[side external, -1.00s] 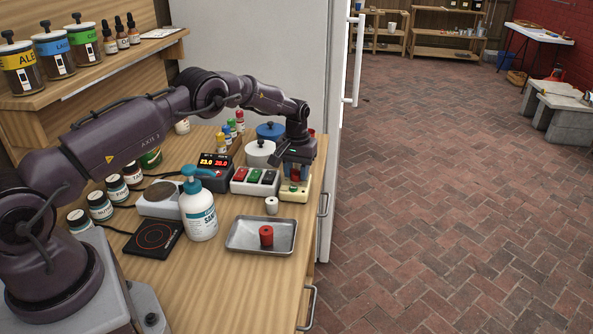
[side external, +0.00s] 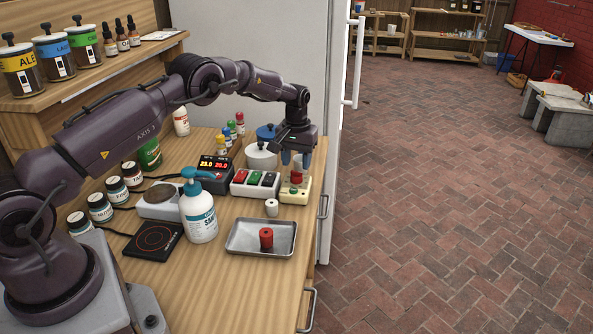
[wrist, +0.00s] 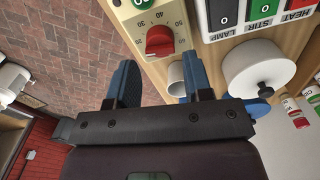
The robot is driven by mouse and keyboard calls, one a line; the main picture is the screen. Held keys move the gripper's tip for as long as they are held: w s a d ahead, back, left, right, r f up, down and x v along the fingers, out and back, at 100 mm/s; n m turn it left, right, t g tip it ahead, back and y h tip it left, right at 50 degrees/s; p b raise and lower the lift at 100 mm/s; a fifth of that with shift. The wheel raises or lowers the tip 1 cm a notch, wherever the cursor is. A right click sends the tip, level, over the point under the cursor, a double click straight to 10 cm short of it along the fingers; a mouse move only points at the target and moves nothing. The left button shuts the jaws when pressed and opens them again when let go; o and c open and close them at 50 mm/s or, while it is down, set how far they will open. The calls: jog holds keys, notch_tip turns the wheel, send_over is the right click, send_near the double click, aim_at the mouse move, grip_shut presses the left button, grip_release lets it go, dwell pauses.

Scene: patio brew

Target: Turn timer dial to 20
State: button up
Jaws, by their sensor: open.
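The timer is a cream box (side external: 294,196) at the right side of the wooden bench, with a red dial (side external: 296,178) on top. In the wrist view the red dial (wrist: 160,41) sits on the cream face, with numbers such as 40, 50 and 60 beside it. I cannot tell which number it points to. My gripper (side external: 296,160) points down above the timer. Its blue fingers are apart with nothing between them, and they look clear of the dial. In the wrist view my gripper (wrist: 160,84) also shows open, below the dial in the picture.
A switch box (side external: 255,183) and a white-lidded pot (side external: 261,155) stand close left of the timer. A small white cylinder (side external: 271,207) and a metal tray (side external: 246,249) with a red cylinder (side external: 266,238) lie nearer the front. The bench edge is close on the right.

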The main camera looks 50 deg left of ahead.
aim_at(291, 184)
notch_tip(291, 184, up, 9)
dwell(0.5)
jog(key=s+d+r+m+t, duration=0.2)
jog(key=s+d+r, duration=0.4)
jog(key=s, duration=0.5)
jog(key=s+d+r+m+t, duration=0.1)
jog(key=s+d+r, duration=0.5)
jog(key=s, duration=0.6)
jog(key=s+d+r+m+t, duration=0.2)
jog(key=s+d+r+m, duration=0.2)
jog(key=s, duration=0.7)
notch_tip(291, 184, up, 2)
jog(key=shift+s+d+r+t, duration=0.1)
jog(key=shift+s+d+t, duration=0.2)
jog(key=shift+d, duration=0.6)
